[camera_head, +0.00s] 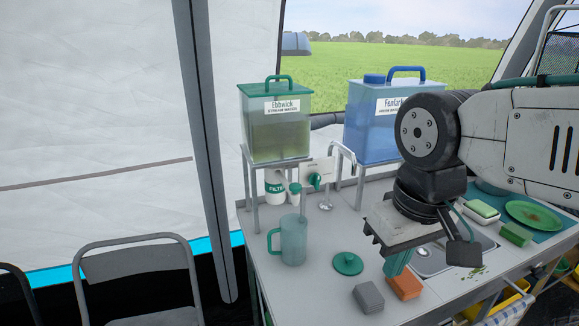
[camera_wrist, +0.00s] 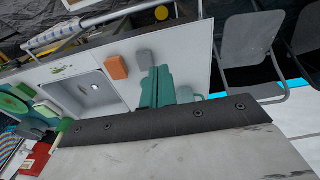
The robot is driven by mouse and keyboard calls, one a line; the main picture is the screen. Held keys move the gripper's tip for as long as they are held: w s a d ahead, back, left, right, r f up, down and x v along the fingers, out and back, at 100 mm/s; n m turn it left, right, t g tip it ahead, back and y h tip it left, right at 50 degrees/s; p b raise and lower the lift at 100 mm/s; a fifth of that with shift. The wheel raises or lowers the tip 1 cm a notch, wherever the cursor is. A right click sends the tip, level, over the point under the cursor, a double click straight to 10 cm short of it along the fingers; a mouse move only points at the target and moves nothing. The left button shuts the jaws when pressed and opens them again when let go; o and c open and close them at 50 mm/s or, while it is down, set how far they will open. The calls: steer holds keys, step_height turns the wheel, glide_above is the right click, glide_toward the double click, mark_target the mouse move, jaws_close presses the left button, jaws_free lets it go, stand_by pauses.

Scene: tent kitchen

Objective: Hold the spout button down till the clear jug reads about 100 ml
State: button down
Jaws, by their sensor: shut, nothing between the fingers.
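The clear teal-tinted jug (camera_head: 293,240) stands upright on the counter, its handle on the left. Its scale cannot be read, and I see no clear water line in it. A teal spout (camera_head: 315,181) on a white plate sits behind and above the jug, under the stand between the two tanks; its button is too small to make out. My gripper (camera_head: 397,262) points down over the counter, right of the jug and apart from it. Its teal fingers (camera_wrist: 158,88) are together and empty. Part of the jug (camera_wrist: 188,95) shows beside them in the wrist view.
A green-lidded tank (camera_head: 275,125) labelled Ebbwick and a blue tank (camera_head: 375,125) stand on raised stands. A round green lid (camera_head: 347,263), grey block (camera_head: 368,298) and orange sponge (camera_head: 405,286) lie near my gripper. A sink (camera_head: 440,258) lies to the right.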

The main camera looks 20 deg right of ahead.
steer(key=shift+a, duration=0.1)
step_height(320, 180, up, 14)
steer(key=f+m, duration=0.1)
steer(key=m, duration=1.7)
glide_above(295, 185)
steer(key=s, duration=0.1)
steer(key=shift+s+r, duration=0.2)
steer(key=shift+r, duration=0.05)
steer(key=shift+a, duration=0.1)
steer(key=f, duration=0.9)
steer(key=w+f, duration=0.1)
steer(key=f, duration=0.4)
